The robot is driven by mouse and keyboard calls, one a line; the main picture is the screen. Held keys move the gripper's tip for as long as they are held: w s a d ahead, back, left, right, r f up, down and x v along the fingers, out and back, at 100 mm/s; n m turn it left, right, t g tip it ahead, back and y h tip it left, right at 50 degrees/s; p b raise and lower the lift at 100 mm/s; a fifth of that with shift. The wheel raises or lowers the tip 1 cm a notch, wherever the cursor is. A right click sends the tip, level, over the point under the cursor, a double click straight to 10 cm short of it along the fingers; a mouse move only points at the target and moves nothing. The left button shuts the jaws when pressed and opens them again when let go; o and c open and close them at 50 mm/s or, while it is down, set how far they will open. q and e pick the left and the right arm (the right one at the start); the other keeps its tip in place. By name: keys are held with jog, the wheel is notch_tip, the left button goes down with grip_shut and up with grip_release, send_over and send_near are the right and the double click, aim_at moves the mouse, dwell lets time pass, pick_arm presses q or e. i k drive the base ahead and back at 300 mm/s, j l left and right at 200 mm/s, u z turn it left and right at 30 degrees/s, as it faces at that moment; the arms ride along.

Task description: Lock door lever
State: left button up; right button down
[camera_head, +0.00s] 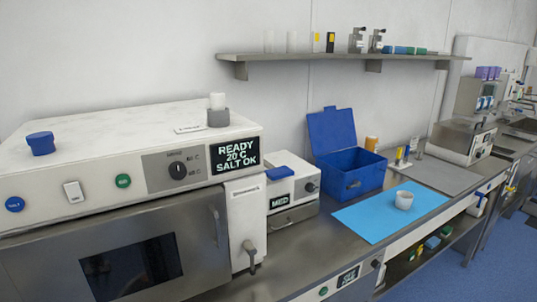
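A dark grey lever (250,256) hangs pointing down on the narrow white panel (247,214) just right of the machine's door (130,265). The door is steel with a dark window and looks shut. A vertical steel handle (215,226) sits near the door's right edge. The machine's screen (235,156) reads "READY 20 C SALT OK". The lever's exact lock state cannot be told. Neither of my grippers is in view.
Right of the lever stand a small white unit marked MED (290,190) and an open blue box (345,170). A white cup (404,200) is on a blue mat (365,218). The steel counter (300,255) is bare in front of the MED unit. A shelf (330,56) holds small items.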

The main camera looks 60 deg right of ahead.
aim_at(247, 246)
jog(key=z, duration=1.5)
